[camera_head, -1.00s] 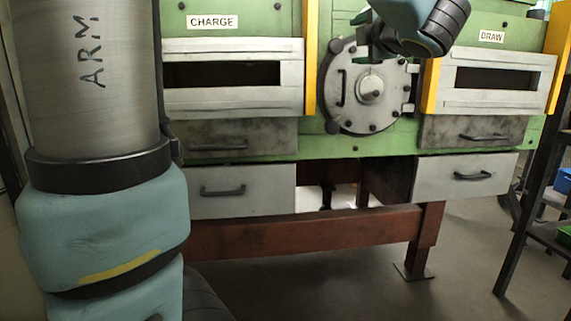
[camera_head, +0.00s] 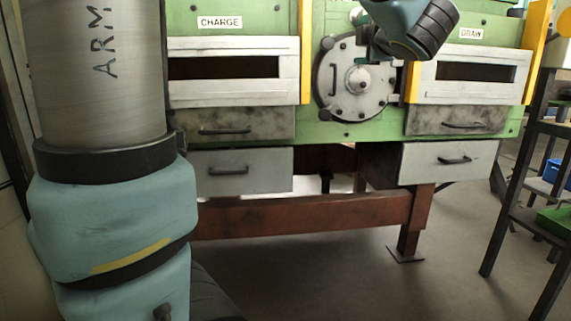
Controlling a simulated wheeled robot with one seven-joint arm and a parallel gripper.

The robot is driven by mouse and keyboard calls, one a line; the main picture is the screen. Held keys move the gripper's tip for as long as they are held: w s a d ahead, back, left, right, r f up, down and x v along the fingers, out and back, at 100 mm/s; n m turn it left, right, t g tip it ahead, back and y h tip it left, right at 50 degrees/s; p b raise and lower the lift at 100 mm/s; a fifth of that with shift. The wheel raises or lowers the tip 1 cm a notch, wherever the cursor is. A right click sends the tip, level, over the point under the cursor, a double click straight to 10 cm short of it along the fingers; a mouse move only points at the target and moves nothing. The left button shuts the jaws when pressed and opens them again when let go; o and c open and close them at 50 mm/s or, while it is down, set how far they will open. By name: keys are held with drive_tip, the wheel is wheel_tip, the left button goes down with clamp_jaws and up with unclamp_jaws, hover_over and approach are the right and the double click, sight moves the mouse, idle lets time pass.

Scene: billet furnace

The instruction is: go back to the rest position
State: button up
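Parts of my own arm fill the left side and the top middle of the head view. The large link on the left is marked ARM, and a teal and black link hangs in from the top. My gripper cannot be made out in the view. Behind my arm stands the green billet furnace (camera_head: 395,130). It has a round grey bolted door (camera_head: 345,102) in the middle, which looks shut and is partly covered by my arm at its upper right.
A white-framed slot (camera_head: 235,94) sits under the CHARGE sign (camera_head: 220,22), another (camera_head: 425,93) under the DRAW sign (camera_head: 471,33). Grey drawers (camera_head: 225,182) are below, above a red-brown stand (camera_head: 300,215). A dark rack (camera_head: 511,180) with blue (camera_head: 553,172) and green bins (camera_head: 555,221) stands right. Floor in front looks clear.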

drive_tip(key=w+a+f+m+g+h, duration=0.2)
drive_tip(key=a+f+m+g, duration=0.1)
drive_tip(key=f+m, duration=0.55)
drive_tip(key=w+a+f+m+g+h, duration=0.1)
drive_tip(key=a+f+m+g+h, duration=0.25)
drive_tip(key=f, duration=0.85)
drive_tip(key=s+a+f+m+g+y, duration=0.4)
drive_tip(key=s+a+f+m+g, duration=0.5)
drive_tip(key=s+a+f, duration=0.8)
wheel_tip(320, 180, up, 22)
drive_tip(key=n+p, duration=0.1)
drive_tip(key=p, duration=2.1)
drive_tip(key=shift+w+d+g, duration=0.35)
drive_tip(key=shift+d+g, duration=0.05)
drive_tip(key=shift+g, duration=0.05)
